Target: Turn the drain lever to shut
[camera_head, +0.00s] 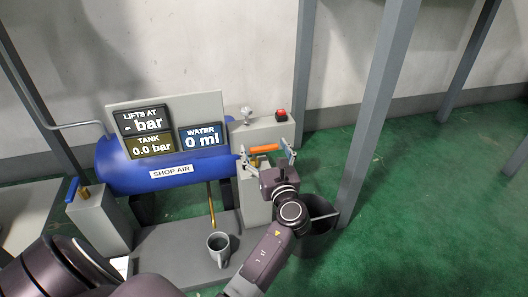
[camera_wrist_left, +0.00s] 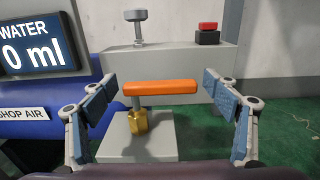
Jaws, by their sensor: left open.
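An orange lever handle (camera_head: 265,149) sits on a brass valve stem (camera_wrist_left: 137,121) on top of a grey pedestal (camera_wrist_left: 139,149), to the right of the blue tank. In the left wrist view the orange handle (camera_wrist_left: 160,87) lies level and sideways, with its stem at the left end. My left gripper (camera_head: 267,158) is open, with one finger off each end of the handle; gaps show on both sides in the left wrist view. A second lever, with a blue handle (camera_head: 72,189), stands on a grey post at the left. No label marks either lever. My right gripper is not in view.
The blue tank (camera_head: 140,172) carries displays reading 0.0 bar and 0 ml. A grey mug (camera_head: 219,247) stands near a brass pipe (camera_head: 211,205). A red button (camera_head: 281,114) and a metal knob (camera_wrist_left: 139,25) sit behind the lever. A dark bin (camera_head: 320,212) and a grey post (camera_head: 372,120) stand right.

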